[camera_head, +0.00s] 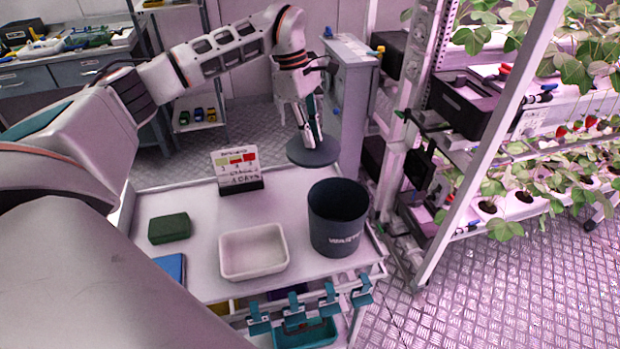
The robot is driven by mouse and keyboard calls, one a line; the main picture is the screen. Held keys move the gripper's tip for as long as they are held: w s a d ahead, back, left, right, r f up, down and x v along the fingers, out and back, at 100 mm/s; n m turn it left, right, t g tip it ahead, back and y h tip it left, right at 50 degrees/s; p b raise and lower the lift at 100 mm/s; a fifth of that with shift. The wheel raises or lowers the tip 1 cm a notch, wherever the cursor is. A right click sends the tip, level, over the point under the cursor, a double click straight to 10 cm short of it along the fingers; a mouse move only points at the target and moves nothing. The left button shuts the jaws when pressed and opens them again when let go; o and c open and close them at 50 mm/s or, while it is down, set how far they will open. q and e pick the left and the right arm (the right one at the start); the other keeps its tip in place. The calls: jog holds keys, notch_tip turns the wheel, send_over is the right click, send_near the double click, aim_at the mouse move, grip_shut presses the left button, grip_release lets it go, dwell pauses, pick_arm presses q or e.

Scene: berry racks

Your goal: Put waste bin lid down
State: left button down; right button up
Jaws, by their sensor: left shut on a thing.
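The waste bin (337,222) is a dark grey round bucket with white lettering. It stands open and upright at the right end of the white cart top (200,203). Its lid is a dark round disc (313,152), held roughly flat behind the bin, near the cart's back edge. My left gripper (311,138) points down and is shut on the lid from above. I cannot tell whether the lid touches the cart. My right gripper is not in view.
A white tray (253,273), a green box (169,228), a blue item (171,266) and a small sign (237,168) stand on the cart. Teal clips (295,313) line its front edge. Plant racks (480,150) stand close on the right. Free cart surface lies between sign and bin.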

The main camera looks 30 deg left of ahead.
aim_at(301, 140)
pick_arm(q)
notch_tip(301, 140, down, 14)
jog(key=shift+r, duration=0.15)
dwell(0.3)
jog(key=c, duration=2)
grip_release()
jog(key=shift+o, duration=0.2)
jog(key=shift+f, duration=0.2)
jog(key=v, duration=1.2)
jog(key=shift+r, duration=0.2)
